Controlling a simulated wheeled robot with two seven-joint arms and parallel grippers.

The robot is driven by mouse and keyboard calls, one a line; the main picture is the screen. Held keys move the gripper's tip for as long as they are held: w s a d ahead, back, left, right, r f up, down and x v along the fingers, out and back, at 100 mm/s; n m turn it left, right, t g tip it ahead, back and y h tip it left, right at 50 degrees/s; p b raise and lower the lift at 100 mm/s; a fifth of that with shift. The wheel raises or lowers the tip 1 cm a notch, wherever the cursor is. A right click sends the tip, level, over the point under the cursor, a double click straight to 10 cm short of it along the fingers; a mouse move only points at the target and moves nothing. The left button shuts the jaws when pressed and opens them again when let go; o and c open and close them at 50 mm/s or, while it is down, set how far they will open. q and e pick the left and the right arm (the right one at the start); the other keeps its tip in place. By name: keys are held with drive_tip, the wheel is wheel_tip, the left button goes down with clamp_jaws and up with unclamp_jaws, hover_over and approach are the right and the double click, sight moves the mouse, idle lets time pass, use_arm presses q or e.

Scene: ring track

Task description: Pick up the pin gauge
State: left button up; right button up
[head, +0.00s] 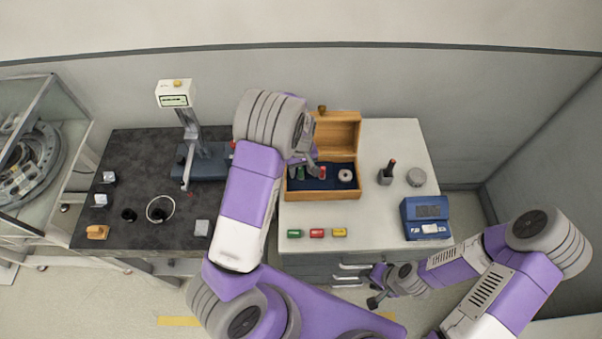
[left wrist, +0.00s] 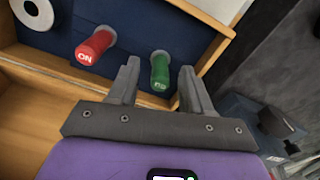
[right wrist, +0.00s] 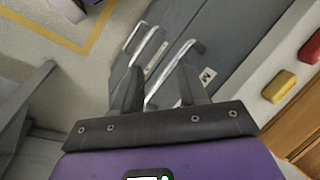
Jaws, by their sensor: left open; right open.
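A wooden box (head: 308,195) with a blue lining stands open on the light bench. In it are a green handle (left wrist: 160,72), lettering hard to read, and a red handle (left wrist: 95,46) marked "NO"; I cannot tell which is the pin gauge. The red handle also shows in the head view (head: 322,171). In the head view my left gripper (head: 302,161) partly covers the box. My right gripper (head: 375,287) is open and empty in front of the drawers.
A metal ring (head: 345,175) lies in the box. Green (head: 295,234), red (head: 317,233) and yellow (head: 339,232) blocks lie along the front. A blue device (head: 426,217) stands at right. A dark bench (head: 140,160) with a gauge stand (head: 187,130) is left.

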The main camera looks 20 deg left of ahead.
use_arm(q)
drive_tip(key=shift+f, duration=0.85)
drive_tip(key=shift+c, duration=0.3)
clamp_jaws()
drive_tip(key=shift+r, duration=0.15)
